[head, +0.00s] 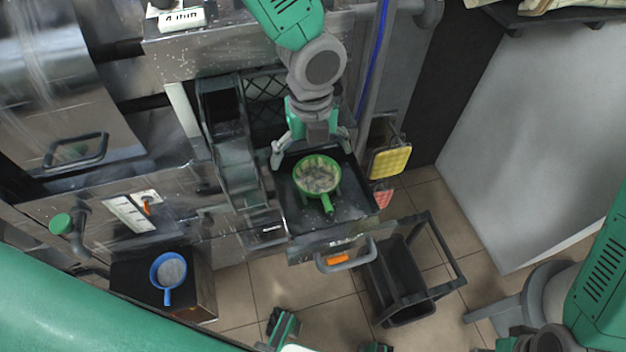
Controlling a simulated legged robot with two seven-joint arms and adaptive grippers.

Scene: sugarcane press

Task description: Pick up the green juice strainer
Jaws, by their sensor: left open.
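The green juice strainer (317,177) rests on a dark, wet tray at the front of the steel press. Its short handle points down in the picture, and its mesh looks flecked with pale bits. My left gripper (312,152) comes down from above, just behind the strainer's far rim. Its fingers are spread and nothing is between them. Whether a fingertip touches the rim cannot be told.
A blue strainer (169,273) sits on a dark box at the lower left. A yellow sponge-like pad (389,161) hangs right of the tray. A black bin (405,283) stands on the tiled floor. A pale panel (540,130) fills the right side.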

